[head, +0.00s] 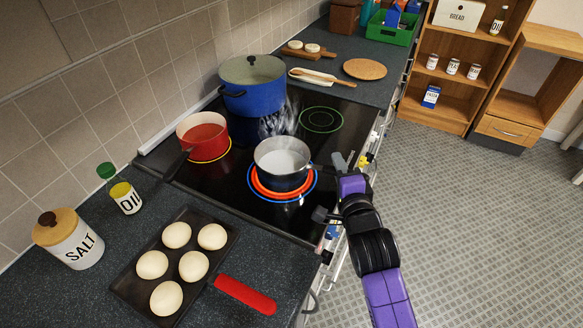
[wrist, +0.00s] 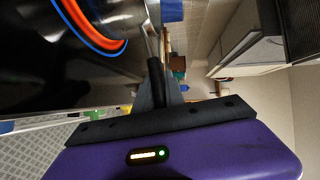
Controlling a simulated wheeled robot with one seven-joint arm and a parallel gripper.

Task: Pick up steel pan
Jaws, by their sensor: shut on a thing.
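The steel pan (head: 283,168) is a small grey pot with whitish contents, at the glowing orange ring with a blue outline on the black hob. I cannot tell whether its base touches the glass. My gripper (head: 343,164) is at the pan's right side, at the hob's edge, with its purple arm reaching up from the lower right. In the wrist view my gripper (wrist: 158,92) is shut around a dark handle (wrist: 155,68), which fits the steel pan's handle. The fingers hide part of the handle.
Close by on the hob are a red pan (head: 203,137) and a blue pot (head: 252,90). A black tray (head: 133,283) with several round white pieces and a red handle lies in front. Oil (head: 124,194) and salt (head: 72,244) stand left. The floor (head: 470,220) at right is clear.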

